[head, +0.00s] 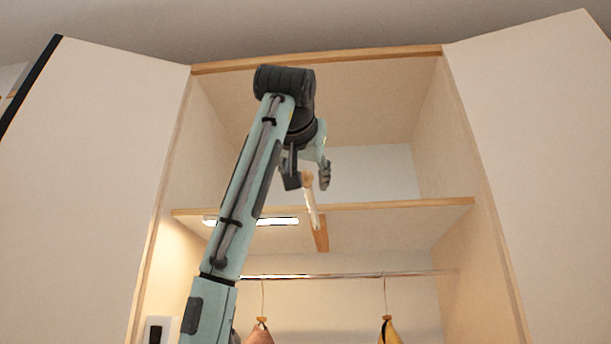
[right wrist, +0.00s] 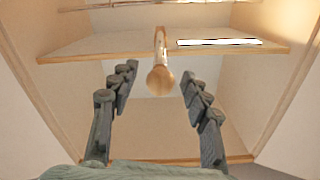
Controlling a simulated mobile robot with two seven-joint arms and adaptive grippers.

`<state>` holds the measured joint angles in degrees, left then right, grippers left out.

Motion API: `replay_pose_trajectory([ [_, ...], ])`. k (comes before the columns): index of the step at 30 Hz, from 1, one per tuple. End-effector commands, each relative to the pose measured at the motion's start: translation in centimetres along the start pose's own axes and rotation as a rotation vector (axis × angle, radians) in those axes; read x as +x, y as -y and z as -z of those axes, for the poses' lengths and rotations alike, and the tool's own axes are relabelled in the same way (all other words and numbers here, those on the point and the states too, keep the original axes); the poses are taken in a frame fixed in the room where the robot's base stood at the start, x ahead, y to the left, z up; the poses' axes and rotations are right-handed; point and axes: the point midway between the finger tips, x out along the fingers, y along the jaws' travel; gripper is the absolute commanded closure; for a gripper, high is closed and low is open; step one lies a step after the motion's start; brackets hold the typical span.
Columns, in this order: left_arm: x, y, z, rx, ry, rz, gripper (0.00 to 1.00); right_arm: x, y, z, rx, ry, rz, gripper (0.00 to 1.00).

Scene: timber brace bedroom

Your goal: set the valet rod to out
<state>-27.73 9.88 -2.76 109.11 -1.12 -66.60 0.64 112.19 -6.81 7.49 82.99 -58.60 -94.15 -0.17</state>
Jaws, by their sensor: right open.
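The valet rod (head: 313,212) is a pale wooden rod with a rounded knob at its near end. It sticks out from a wooden block (head: 321,238) under the wardrobe shelf. In the right wrist view the rod (right wrist: 160,45) points toward the camera, and its round knob (right wrist: 160,80) shows between my fingertips. My right gripper (head: 308,178) is open, with one finger on each side of the knob in the picture. Gaps show on both sides in the right wrist view (right wrist: 160,74); exact depth is hard to tell. My left gripper is not in view.
The wardrobe doors, left (head: 95,150) and right (head: 545,150), stand open. The shelf (head: 400,205) has a lit strip lamp (head: 280,221) beneath it. Below, a metal rail (head: 350,275) carries hangers with clothes (head: 389,332). The space above the shelf looks empty.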

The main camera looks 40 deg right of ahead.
Motion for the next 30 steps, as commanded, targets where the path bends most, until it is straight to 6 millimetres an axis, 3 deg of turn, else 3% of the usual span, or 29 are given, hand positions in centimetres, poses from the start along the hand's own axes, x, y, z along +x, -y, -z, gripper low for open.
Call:
replay_pose_trajectory([
  [5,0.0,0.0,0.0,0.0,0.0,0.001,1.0,-1.5,0.0,0.1,0.001,-0.002,0.001,0.53],
  [18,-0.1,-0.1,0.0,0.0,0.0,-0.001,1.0,-10.2,0.1,0.0,0.001,-0.002,0.003,0.53],
  [24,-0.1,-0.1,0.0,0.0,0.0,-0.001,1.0,-11.9,0.0,0.0,0.0,-0.001,0.0,0.53],
  [30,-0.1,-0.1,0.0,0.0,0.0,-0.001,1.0,-12.1,0.0,0.0,0.0,-0.001,0.0,0.53],
])
